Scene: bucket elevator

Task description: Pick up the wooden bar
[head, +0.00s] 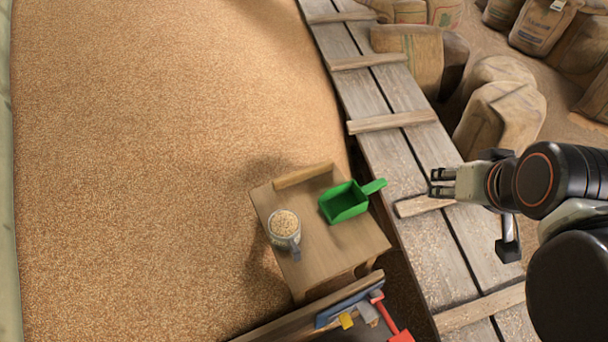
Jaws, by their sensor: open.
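A light wooden bar (303,175) lies along the far edge of a small wooden table (345,252). Other wooden strips, such as one cleat (391,122), cross the plank walkway and look fixed to it. My gripper (434,183) is open and empty, with its fingers pointing left. In the picture it is over the walkway, right of the table and well apart from the bar. Nothing hides the bar.
A green scoop (345,203) and a glass jar of grain (284,229) stand on the table, close in front of the bar. Grain (140,170) spreads left. The plank walkway (400,160) and several sacks (500,118) are right. Tools with a red handle (388,318) are at the bottom.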

